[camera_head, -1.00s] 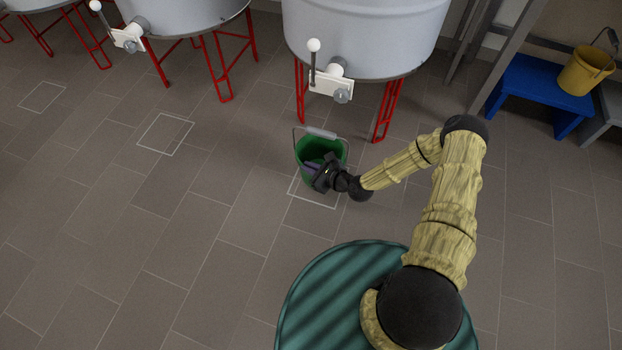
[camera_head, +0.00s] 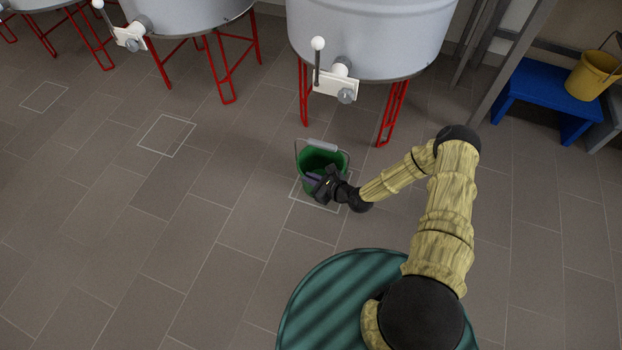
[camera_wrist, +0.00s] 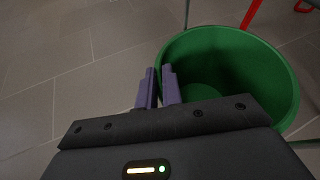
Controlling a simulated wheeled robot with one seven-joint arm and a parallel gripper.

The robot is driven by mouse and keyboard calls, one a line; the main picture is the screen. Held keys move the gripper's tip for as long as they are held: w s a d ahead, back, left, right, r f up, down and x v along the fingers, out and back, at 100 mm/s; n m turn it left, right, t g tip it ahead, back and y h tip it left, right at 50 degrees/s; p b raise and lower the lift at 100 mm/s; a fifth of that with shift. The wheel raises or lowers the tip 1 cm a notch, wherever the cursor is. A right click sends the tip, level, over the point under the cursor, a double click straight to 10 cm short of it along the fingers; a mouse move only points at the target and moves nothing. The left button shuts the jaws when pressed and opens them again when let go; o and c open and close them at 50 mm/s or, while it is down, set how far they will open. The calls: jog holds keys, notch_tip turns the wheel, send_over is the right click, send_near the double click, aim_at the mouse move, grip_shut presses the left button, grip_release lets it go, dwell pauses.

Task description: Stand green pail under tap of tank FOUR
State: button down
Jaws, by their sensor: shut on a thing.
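The green pail (camera_head: 326,161) stands out in front of the large grey tank (camera_head: 370,45) at the right of the row. Its wire bail with a grey grip is raised. My gripper (camera_head: 318,186) is shut on the pail's near rim. In the wrist view, its purple fingers (camera_wrist: 158,88) are at the left rim of the pail (camera_wrist: 265,75), which looks empty. The pail overlaps a white outlined square (camera_head: 306,205) on the floor; I cannot tell whether its base touches the floor. That tank's tap (camera_head: 346,95) is farther back. No tank number is readable.
Two other tanks with taps (camera_head: 130,42) stand to the left on red legs, with another outlined square (camera_head: 167,135). The floor at left and front is clear.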

jog(key=shift+d+f, duration=0.15)
jog(key=c, duration=1.6)
grip_release()
jog(key=shift+d, duration=0.15)
jog(key=shift+o, duration=0.2)
jog(key=shift+r, duration=0.2)
jog(key=shift+s+d+r, duration=0.1)
jog(key=shift+s+r, duration=0.1)
jog(key=p+v, duration=0.5)
jog(key=v, duration=0.6)
